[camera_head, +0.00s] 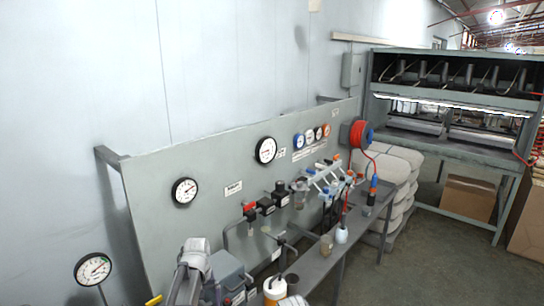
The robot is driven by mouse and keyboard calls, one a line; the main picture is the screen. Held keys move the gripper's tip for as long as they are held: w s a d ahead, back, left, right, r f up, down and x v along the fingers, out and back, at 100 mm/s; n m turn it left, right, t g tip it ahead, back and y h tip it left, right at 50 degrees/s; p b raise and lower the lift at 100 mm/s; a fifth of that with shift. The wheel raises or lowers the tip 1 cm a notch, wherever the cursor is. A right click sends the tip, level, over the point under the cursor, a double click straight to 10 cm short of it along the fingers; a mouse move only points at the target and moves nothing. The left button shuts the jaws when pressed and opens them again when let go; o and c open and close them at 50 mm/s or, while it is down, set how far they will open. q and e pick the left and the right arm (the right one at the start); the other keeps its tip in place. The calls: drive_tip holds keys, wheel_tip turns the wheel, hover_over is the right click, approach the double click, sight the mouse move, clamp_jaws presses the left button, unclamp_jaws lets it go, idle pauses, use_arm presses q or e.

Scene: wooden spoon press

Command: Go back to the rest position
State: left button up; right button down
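No gripper fingers can be made out in the head view. A pale grey jointed part stands at the bottom, left of centre, and a small whitish part shows at the bottom edge near the middle. They may be links of my arms, but I cannot be sure. The grey panel (150,200) with dials and valves stands along the wall. A narrow grey bench (318,268) runs in front of it, with bottles and tools on it.
A red hose reel (361,134) hangs at the panel's right end, above stacked pale sacks (398,165). A grey metal rack (480,165) stands at the right, with a cardboard box (467,198) under it. The floor (450,260) at lower right is clear.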

use_arm(q)
drive_tip(key=s+d+m, duration=0.8)
drive_tip(key=s+d, duration=0.8)
drive_tip(key=s, duration=0.3)
drive_tip(key=shift+s+y, duration=0.15)
drive_tip(key=shift+y, duration=0.25)
drive_tip(key=shift+d, duration=0.1)
drive_tip(key=shift+c, duration=0.4)
